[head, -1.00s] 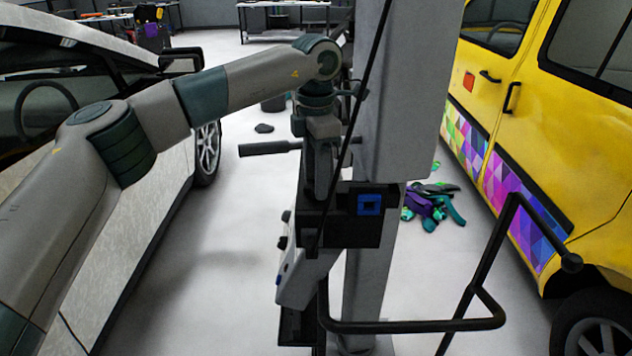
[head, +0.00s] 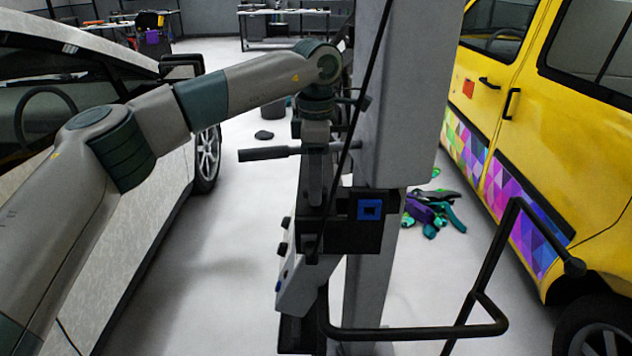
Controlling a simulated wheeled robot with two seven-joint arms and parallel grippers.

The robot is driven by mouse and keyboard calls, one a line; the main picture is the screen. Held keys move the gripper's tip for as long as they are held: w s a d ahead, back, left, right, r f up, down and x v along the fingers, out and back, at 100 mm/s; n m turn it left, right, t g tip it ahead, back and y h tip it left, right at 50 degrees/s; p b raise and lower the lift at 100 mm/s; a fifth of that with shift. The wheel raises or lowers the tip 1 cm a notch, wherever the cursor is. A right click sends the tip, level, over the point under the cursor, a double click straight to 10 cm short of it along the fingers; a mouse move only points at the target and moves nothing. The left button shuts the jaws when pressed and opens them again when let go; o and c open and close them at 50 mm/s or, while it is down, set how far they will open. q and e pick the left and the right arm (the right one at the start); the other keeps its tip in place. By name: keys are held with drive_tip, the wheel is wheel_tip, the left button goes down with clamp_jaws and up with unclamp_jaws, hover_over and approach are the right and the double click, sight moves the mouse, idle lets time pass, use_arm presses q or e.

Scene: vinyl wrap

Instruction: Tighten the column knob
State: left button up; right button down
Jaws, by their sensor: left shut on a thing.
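The grey column (head: 398,110) stands upright in the middle of the head view, with a black carriage block (head: 345,238) that bears a blue square on its front. My left arm comes in from the left, and my left gripper (head: 316,188) points down at the left side of the column, just above the block. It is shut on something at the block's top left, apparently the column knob. The knob itself is hidden by the fingers and cannot be made out. My right gripper is not in view.
A black horizontal handle (head: 268,153) sticks out left beside my gripper. A thin dark rod slants across the column. A bent black rail (head: 410,332) is at the front right. A silver car (head: 165,235) and a yellow van (head: 590,150) flank the column; purple and teal items (head: 432,212) lie behind.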

use_arm(q)
drive_tip(key=o, duration=1.1)
drive_tip(key=shift+r, duration=0.1)
drive_tip(key=shift+c, duration=0.2)
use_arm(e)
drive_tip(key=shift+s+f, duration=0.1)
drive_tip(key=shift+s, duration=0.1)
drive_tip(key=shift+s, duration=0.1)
use_arm(q)
drive_tip(key=shift+r, duration=0.1)
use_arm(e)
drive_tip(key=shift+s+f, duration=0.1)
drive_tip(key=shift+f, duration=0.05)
use_arm(q)
wheel_tip(320, 180, up, 17)
drive_tip(key=b, duration=0.1)
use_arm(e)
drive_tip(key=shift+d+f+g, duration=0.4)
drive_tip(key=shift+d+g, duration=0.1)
